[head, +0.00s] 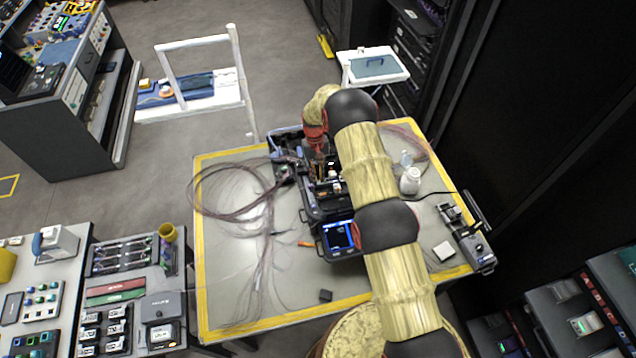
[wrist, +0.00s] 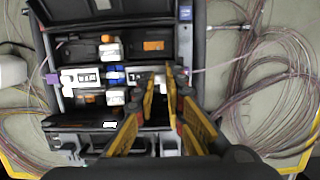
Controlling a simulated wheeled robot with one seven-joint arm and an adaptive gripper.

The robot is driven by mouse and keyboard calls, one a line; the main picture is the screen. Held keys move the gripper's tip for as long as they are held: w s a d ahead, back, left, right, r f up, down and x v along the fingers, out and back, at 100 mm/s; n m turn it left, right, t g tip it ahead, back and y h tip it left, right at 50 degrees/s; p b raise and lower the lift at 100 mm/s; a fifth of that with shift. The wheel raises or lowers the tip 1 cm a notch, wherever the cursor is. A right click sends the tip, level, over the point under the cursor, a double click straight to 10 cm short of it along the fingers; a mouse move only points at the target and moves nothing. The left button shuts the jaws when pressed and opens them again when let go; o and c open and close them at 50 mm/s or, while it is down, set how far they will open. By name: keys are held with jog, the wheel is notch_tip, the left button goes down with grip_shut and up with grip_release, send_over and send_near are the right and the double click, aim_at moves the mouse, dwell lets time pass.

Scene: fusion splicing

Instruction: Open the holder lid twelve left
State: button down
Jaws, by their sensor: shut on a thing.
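The fusion splicer (head: 318,212) stands on the worktable with its cover open, and its bay (wrist: 62,48) fills the middle of the wrist view. The left fiber holder (wrist: 143,78), a white block, sits on the right side of the bay in the wrist view. My gripper (wrist: 160,76) is over it, with its yellow-and-black fingers close together on its white lid. The fingers hide part of the lid, so its tilt cannot be told. The matching white holder (wrist: 80,77) is on the other side. White clamps (wrist: 110,50) and blue parts lie between them.
Loose fiber coils (wrist: 265,85) lie beside the splicer, also seen in the head view (head: 235,195). A white bottle (head: 410,180) and a grey device (head: 477,250) stand on the table's right. The table's front left is mostly clear.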

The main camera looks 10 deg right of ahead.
jog(key=shift+w+f+g+b, duration=0.2)
jog(key=shift+g+b, duration=0.5)
jog(key=shift+b, duration=0.85)
jog(key=shift+w+f+g+b, duration=0.1)
jog(key=shift+w+g+b, duration=0.2)
jog(key=shift+g+b, duration=0.8)
jog(key=shift+r+t+b, duration=0.1)
jog(key=shift+t+b, duration=0.2)
jog(key=shift+b, duration=0.4)
jog(key=shift+r+b, duration=0.2)
jog(key=shift+b, duration=0.3)
jog(key=c, duration=1.8)
grip_release()
jog(key=shift+c, duration=0.2)
jog(key=shift+w, duration=0.1)
notch_tip(320, 180, up, 10)
